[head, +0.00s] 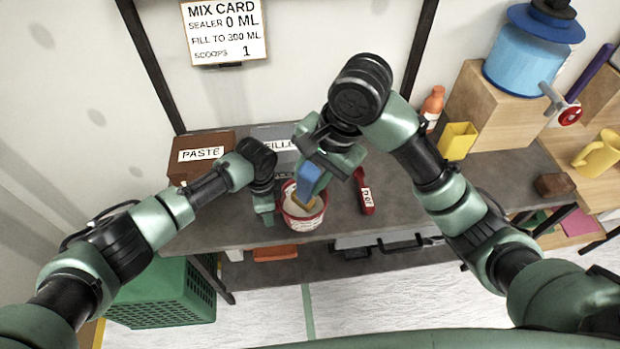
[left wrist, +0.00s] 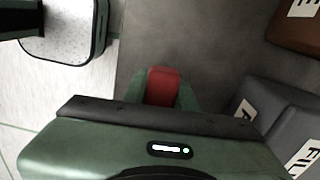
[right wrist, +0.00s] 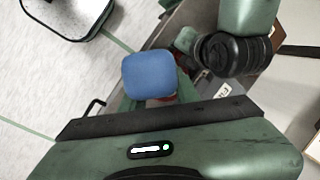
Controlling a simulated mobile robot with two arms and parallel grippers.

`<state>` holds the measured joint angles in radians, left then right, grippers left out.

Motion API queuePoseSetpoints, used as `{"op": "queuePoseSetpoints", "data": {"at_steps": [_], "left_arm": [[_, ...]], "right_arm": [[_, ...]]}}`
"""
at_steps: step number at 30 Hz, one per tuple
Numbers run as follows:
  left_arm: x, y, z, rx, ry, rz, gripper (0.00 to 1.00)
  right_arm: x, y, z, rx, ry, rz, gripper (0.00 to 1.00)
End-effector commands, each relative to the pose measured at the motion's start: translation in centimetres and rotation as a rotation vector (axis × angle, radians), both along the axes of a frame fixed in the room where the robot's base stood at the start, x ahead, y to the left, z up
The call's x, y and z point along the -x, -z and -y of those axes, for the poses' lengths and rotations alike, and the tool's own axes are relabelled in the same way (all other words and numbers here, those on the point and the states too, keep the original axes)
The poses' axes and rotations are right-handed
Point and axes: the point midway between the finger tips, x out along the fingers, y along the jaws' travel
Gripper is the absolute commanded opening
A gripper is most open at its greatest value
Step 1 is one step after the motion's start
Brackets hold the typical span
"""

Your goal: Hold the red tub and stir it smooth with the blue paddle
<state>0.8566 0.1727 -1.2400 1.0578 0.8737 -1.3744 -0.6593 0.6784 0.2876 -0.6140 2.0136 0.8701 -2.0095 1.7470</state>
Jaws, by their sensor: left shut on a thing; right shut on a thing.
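The red tub (head: 304,218) stands on the grey bench near its front edge, with pale contents showing inside its rim. My left gripper (head: 266,208) is at the tub's left side, shut on a red part of it (left wrist: 162,87), which shows between the fingers in the left wrist view. The blue paddle (head: 308,181) is held by my right gripper (head: 318,166), above the tub. The paddle's tan lower part reaches down into the tub. The paddle's blue top (right wrist: 149,75) fills the space between the fingers in the right wrist view and hides most of the tub there.
A red scoop (head: 364,192) lies right of the tub. A brown PASTE box (head: 203,150) and a grey FILLER box (head: 278,134) stand behind. A yellow container (head: 458,141), an orange bottle (head: 433,105) and a blue dispenser (head: 527,62) are at right. The MIX CARD (head: 224,30) hangs above.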

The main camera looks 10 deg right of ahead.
Motion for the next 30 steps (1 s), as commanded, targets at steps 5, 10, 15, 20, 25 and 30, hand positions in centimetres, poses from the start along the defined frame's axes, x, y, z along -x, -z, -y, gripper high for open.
{"op": "queuePoseSetpoints", "data": {"at_steps": [5, 10, 15, 20, 25, 30], "left_arm": [[0.0, 0.1, -0.1, -0.001, -0.001, 0.001, 0.00], [0.0, 0.1, -0.1, -0.001, -0.001, 0.002, 0.00], [-0.1, 0.1, -0.1, -0.001, -0.001, 0.002, 0.00], [-0.1, 0.1, -0.1, -0.001, -0.001, 0.002, 0.00], [-0.1, 0.0, -0.1, -0.001, -0.001, 0.002, 0.00], [-0.1, 0.0, -0.1, -0.001, -0.001, 0.002, 0.00]], "right_arm": [[0.7, -1.7, 0.1, 0.002, -0.001, 0.004, 0.00], [1.4, -3.3, 0.1, 0.002, -0.001, 0.004, 0.00], [2.0, -4.8, 0.0, 0.001, -0.001, 0.003, 0.00], [2.4, -5.7, 0.0, 0.002, 0.000, 0.001, 0.00], [2.6, -5.8, 0.0, 0.001, 0.000, -0.002, 0.00], [2.5, -5.8, 0.0, 0.002, 0.000, -0.001, 0.00]]}}
